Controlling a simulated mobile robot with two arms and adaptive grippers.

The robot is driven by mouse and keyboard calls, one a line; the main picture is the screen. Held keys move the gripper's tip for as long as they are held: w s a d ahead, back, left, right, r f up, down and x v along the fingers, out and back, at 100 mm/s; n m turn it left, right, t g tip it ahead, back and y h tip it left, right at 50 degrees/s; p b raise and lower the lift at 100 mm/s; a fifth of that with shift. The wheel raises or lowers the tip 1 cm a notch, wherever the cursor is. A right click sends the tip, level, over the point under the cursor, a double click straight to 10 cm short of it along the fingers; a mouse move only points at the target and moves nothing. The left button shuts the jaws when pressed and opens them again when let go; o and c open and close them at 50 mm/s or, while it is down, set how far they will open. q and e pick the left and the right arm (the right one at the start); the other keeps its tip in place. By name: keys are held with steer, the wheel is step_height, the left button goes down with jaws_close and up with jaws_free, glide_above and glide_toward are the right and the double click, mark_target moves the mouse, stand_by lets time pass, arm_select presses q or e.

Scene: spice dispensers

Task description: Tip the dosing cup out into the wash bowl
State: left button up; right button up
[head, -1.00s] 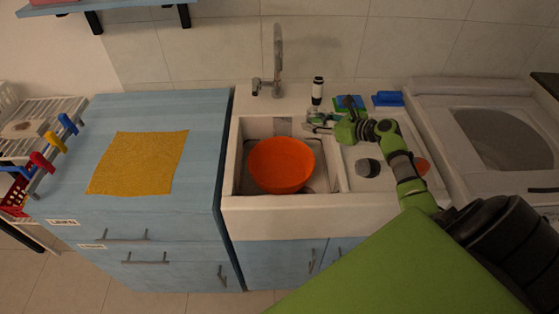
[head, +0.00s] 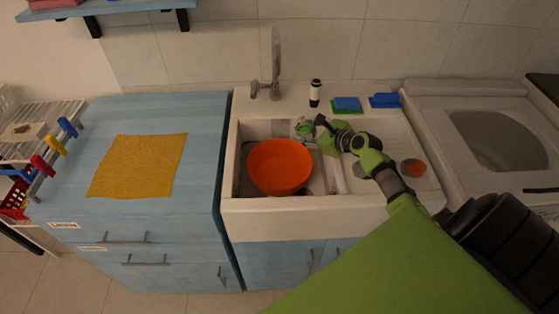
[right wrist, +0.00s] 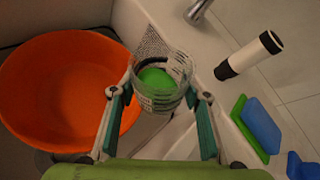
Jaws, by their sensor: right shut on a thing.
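The wash bowl (head: 279,167) is a round orange basin standing in the sink. In the right wrist view the bowl (right wrist: 60,90) fills the left side. My right gripper (head: 311,129) is shut on the dosing cup (head: 303,127), at the bowl's far right side. In the right wrist view the gripper (right wrist: 160,98) has one finger on each side of the cup (right wrist: 158,90). The cup is clear with dark markings, and something bright green shows inside it. It looks roughly upright. My left gripper is not in view.
A tap (head: 275,62) rises behind the sink (head: 290,214). A white bottle (head: 315,95) with black ends stands behind the cup, beside blue and green sponges (head: 347,104).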

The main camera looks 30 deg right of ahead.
steer(key=shift+a+r+n+h+p, duration=0.3)
steer(key=shift+a+r+p, duration=0.05)
steer(key=shift+r+p, duration=0.15)
steer(key=shift+a+f+n+h, duration=0.4)
steer(key=shift+a+f+n, duration=0.15)
steer(key=shift+a, duration=0.1)
steer(key=shift+a+f+n+h, duration=0.2)
steer(key=shift+f+n+h, duration=0.25)
steer(key=shift+n+h, duration=0.1)
steer(key=shift+f+n+h+b, duration=0.35)
steer(key=shift+n+h+b, duration=0.15)
steer(key=shift+b, duration=0.3)
steer(key=shift+f+n+b, duration=0.25)
steer(key=shift+n+b, duration=0.05)
steer(key=shift+b, duration=0.35)
steer(key=shift+f+h+b, duration=0.1)
steer(key=shift+h+b, duration=0.15)
steer(key=shift+b, duration=0.1)
steer(key=shift+n+b, duration=0.3)
steer(key=shift+b, duration=0.05)
steer(key=shift+f, duration=0.1)
